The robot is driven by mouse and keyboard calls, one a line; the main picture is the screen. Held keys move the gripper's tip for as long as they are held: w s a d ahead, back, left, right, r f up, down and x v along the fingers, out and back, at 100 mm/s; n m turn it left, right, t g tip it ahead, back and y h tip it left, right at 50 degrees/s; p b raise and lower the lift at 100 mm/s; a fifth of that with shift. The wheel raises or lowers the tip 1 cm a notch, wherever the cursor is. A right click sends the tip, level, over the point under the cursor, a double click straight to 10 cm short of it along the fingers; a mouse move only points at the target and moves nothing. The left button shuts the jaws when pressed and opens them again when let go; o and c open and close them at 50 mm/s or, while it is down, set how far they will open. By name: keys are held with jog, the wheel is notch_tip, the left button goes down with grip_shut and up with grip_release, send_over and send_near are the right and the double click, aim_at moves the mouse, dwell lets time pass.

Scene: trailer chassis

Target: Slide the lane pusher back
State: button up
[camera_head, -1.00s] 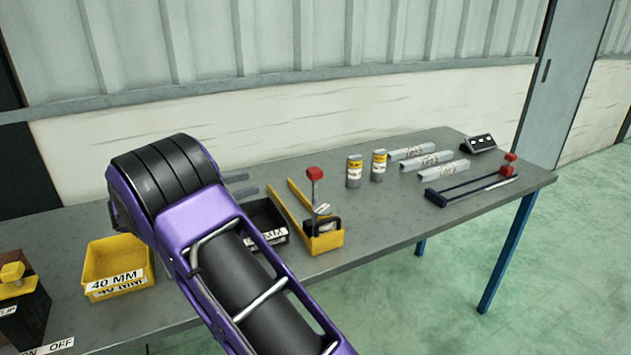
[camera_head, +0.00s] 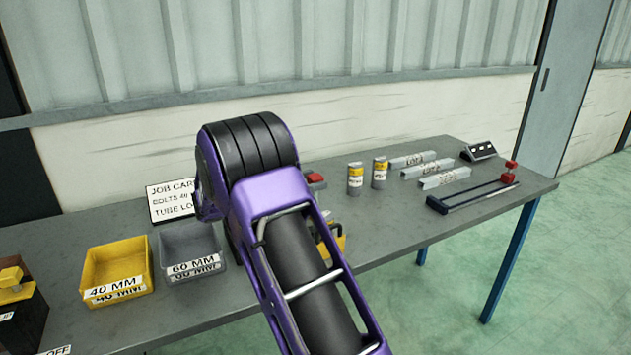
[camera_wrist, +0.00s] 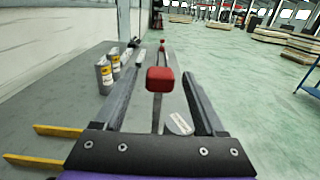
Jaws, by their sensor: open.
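The likely lane pusher is a dark blue frame with a rod (camera_head: 475,196) at the bench's right end, with a red block (camera_head: 511,166) at its far right end. A small red block (camera_wrist: 162,44) also shows far ahead in the wrist view. My gripper (camera_wrist: 162,76) is open, its two dark fingers spread. A nearer red knob (camera_wrist: 160,80) on a thin upright lever appears between the fingers; I cannot tell contact. It belongs to the yellow fixture, whose red knob (camera_head: 316,179) shows in the head view. My arm hides my gripper and most of that fixture there.
Two grey canisters with yellow bands (camera_head: 355,178) and several grey channels (camera_head: 444,177) stand between the fixture and the blue frame. A black switch box (camera_head: 480,151) is behind. Yellow (camera_head: 117,270) and grey (camera_head: 190,252) bins are left. The bench's front right is clear.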

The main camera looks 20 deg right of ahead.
jog(key=shift+d, duration=0.95)
grip_shut()
dwell(0.8)
